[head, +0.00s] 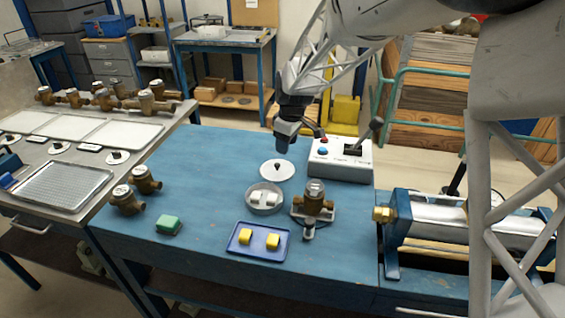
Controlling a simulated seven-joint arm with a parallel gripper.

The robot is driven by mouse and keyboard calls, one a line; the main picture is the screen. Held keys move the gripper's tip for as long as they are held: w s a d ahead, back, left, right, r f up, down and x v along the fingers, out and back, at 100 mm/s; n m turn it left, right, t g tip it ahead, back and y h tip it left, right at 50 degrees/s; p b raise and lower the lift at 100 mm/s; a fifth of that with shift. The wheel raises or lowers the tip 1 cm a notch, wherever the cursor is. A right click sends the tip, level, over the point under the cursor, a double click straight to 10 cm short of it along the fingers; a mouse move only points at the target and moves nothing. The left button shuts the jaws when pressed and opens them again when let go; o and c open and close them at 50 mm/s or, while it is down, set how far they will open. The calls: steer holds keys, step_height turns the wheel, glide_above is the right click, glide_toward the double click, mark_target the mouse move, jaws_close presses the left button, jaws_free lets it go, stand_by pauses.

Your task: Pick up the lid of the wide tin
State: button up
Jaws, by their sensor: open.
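The lid (268,175) is a flat white disc with a small dark knob in its middle. It lies on the blue bench, just behind the wide tin (264,208). The tin is a round, shallow grey container, uncovered, with small white blocks inside. My gripper (284,150) is open and points down above the lid's back edge. Its fingers are small and dark here, and I cannot tell the exact height gap to the lid. Nothing shows between the fingers.
A control box (340,170) with buttons and a lever stands right of my gripper. A brass meter (314,200) on a stand is right of the tin. The bench left of the lid is clear.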

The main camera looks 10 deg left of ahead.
mark_target(277, 164)
steer(key=shift+w+a+f+n, duration=0.25)
steer(key=shift+a+f, duration=0.2)
steer(key=shift+a, duration=0.15)
steer(key=shift+w+a+f+n, duration=0.15)
steer(key=shift+w+a+f, duration=0.1)
steer(key=shift+a+f, duration=0.25)
steer(key=shift+a+r, duration=0.1)
steer(key=shift+a+f, duration=0.15)
steer(key=shift+f, duration=1.15)
steer(key=shift+w+a+f, duration=0.1)
steer(key=shift+a+f, duration=0.05)
steer(key=shift+f, duration=1.15)
steer(key=shift+w+a+f, duration=0.1)
steer(key=shift+a+f, duration=0.05)
steer(key=shift+f, duration=1.1)
jaws_close()
